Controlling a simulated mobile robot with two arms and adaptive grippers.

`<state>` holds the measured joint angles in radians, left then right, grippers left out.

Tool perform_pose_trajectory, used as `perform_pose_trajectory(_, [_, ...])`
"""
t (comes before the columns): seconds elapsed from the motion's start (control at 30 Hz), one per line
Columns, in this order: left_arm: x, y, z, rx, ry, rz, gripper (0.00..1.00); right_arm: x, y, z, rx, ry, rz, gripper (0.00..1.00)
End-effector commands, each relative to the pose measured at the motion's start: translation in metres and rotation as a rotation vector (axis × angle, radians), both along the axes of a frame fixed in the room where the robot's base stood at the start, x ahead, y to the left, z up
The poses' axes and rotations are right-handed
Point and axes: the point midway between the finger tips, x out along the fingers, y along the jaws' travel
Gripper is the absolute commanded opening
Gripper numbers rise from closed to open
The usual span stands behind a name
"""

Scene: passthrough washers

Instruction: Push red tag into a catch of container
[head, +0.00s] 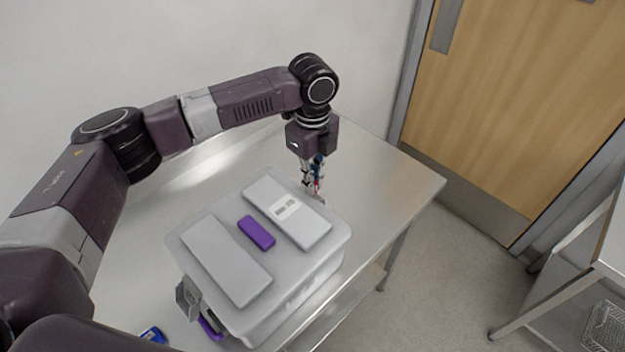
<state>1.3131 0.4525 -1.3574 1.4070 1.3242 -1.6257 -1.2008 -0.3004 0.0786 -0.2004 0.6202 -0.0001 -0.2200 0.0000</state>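A grey lidded container (262,316) stands on the steel table, its lid shut on top. Its near-left end has a grey catch (187,299) with a purple handle part (210,328) beside it. My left gripper (316,190) points down at the container's far end, close to its edge. A small red piece (317,184), perhaps the red tag, shows between the fingers. The fingertips are small and partly hidden, so their grip on it is unclear. The catch at the far end is hidden. My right gripper is not in view.
The lid carries two raised grey panels and a purple block (256,232). A blue item (153,335) lies on the table (400,190) at the near left. The tabletop right of the container is clear. A second metal table (580,260) stands at the right, near a wooden door (530,90).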

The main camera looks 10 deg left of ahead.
Motion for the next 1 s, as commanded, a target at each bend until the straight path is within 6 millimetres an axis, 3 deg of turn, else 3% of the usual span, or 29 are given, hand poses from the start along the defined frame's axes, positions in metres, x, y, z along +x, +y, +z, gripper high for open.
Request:
perform_pose_trajectory(0.1, [-0.0017, 0.0000, -0.0031, 0.001, 0.005, -0.001, 0.00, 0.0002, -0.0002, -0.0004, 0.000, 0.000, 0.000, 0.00])
perform_pose_trajectory(0.3, [-0.0022, 0.0001, -0.0038, 0.002, 0.007, -0.001, 0.25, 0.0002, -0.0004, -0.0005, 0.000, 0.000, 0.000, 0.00])
perform_pose_trajectory(0.57, [-0.0019, -0.0001, -0.0033, 0.001, 0.006, -0.001, 0.25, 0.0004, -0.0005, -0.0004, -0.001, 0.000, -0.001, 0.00])
perform_pose_trajectory(0.73, [-0.0016, -0.0001, -0.0028, 0.001, 0.005, -0.001, 0.45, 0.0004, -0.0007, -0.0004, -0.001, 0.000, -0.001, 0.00])
perform_pose_trajectory(1.0, [-0.0012, 0.0002, -0.0018, 0.001, 0.004, 0.000, 0.46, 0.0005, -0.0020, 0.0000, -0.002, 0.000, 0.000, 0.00])
